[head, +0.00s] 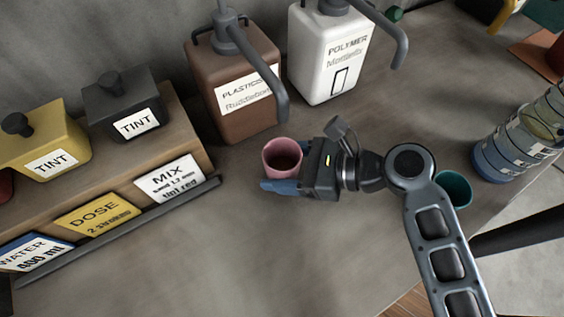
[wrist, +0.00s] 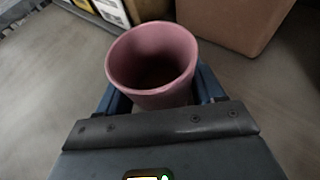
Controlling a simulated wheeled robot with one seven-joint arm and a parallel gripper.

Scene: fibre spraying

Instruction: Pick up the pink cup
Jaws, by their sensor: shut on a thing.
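The pink cup (head: 281,156) is upright, with its open top facing up, near the middle of the head view. My gripper (head: 283,184) has reached it from the right and is shut on it. One blue finger shows along the cup's near side; the far finger is mostly hidden behind the cup. In the wrist view the cup (wrist: 152,62) sits between both blue fingers (wrist: 160,95), with its dark inside visible. I cannot tell whether its base touches the table.
A brown plastics dispenser (head: 228,105) and a white polymer dispenser (head: 318,75) stand behind the cup. A wooden rack (head: 190,125) with tint jars is at left. A teal cup (head: 455,188) and stacked blue-grey containers (head: 495,150) are at right. The table in front is clear.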

